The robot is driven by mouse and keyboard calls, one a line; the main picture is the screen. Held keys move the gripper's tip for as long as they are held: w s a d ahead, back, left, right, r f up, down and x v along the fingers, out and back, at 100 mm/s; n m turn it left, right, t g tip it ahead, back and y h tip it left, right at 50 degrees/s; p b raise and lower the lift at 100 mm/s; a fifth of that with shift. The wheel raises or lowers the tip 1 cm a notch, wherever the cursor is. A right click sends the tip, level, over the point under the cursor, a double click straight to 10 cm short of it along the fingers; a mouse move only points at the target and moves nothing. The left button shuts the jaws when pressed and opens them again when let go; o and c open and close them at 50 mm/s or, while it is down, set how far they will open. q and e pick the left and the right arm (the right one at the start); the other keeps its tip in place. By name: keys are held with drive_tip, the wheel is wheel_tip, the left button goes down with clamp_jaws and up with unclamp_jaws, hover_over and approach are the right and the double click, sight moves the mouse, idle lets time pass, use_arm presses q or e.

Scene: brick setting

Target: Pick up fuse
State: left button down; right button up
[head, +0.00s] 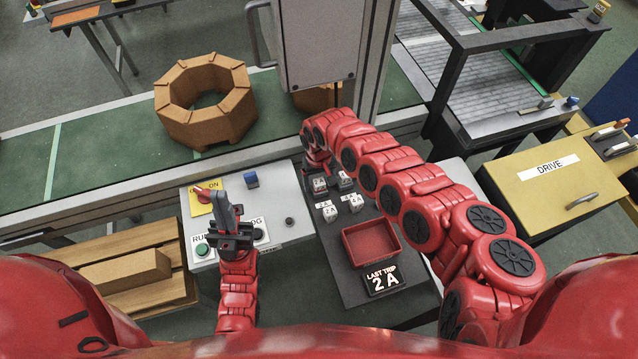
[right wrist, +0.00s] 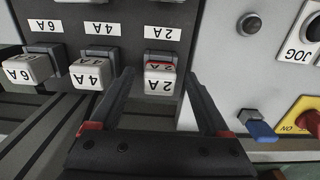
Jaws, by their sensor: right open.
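In the right wrist view a white fuse (right wrist: 160,78) marked 2 A sits in its dark holder, under a 2 A label. My right gripper (right wrist: 160,74) is open, with one finger on each side of this fuse; I cannot tell whether they touch it. Fuses marked 4 A (right wrist: 90,76) and 6 A (right wrist: 32,68) sit to its left. In the head view several fuses (head: 329,211) stand on the dark panel, and my right arm hides most of the right gripper. My left gripper (head: 222,207) is over the grey control panel; its jaw opening is unclear.
An empty red tray (head: 372,228) lies below the fuses, above a display (head: 384,279) reading LAST TRIP 2 A. The grey panel (head: 285,190) carries buttons and switches. A blue switch (right wrist: 257,124) and a red-and-yellow switch (right wrist: 300,118) are right of my right gripper.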

drive_tip(key=shift+f, duration=0.2)
clamp_jaws()
idle(0.3)
drive_tip(key=shift+r, duration=0.15)
